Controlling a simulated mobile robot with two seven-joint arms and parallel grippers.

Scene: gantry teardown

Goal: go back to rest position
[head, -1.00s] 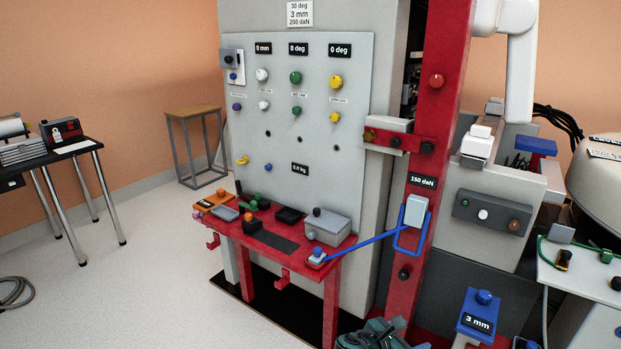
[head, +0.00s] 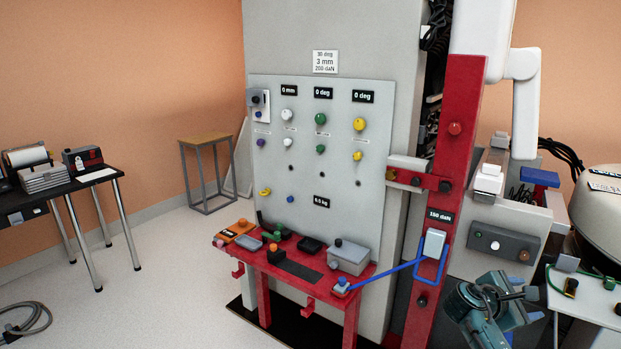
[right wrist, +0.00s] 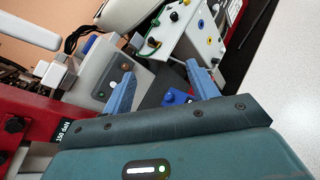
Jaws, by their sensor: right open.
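My right gripper (head: 528,294) is at the bottom right of the head view, in front of the red post's right side. In the right wrist view its two blue fingers (right wrist: 160,78) are spread apart with nothing held between them. A small blue block (right wrist: 177,97) shows beyond the gap between the fingers, apart from them. My left gripper is not in view.
The red post (head: 450,180) with a blue handle (head: 432,262) and the grey control panel (head: 325,150) stand close by. A red bench (head: 300,283) holds small parts. A white side table (head: 592,305) is at the right.

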